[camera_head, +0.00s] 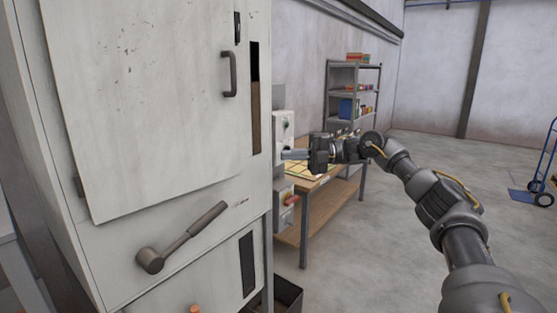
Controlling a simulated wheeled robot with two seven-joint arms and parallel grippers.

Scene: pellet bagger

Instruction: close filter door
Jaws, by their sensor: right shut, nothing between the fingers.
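The pale, scuffed filter door (150,110) is on the upper front of the grey-white cabinet (95,270) at the left. It has a dark vertical handle (230,74) near its right edge and a hinge at its lower left. The door stands proud of the cabinet face; I cannot tell how far it is ajar. My right gripper (285,155) is shut and empty, to the right of the cabinet and below the handle. Its fingers point left, apart from the door. My left gripper is not in view.
A grey lever (190,235) sticks out below the door. Dark slots are in the cabinet front, and control boxes (283,125) are beside its right edge. A wooden workbench (320,205) and shelf unit (354,90) stand behind. A dark bin (285,295) is low down. Open floor lies right, with a blue hand truck (530,195).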

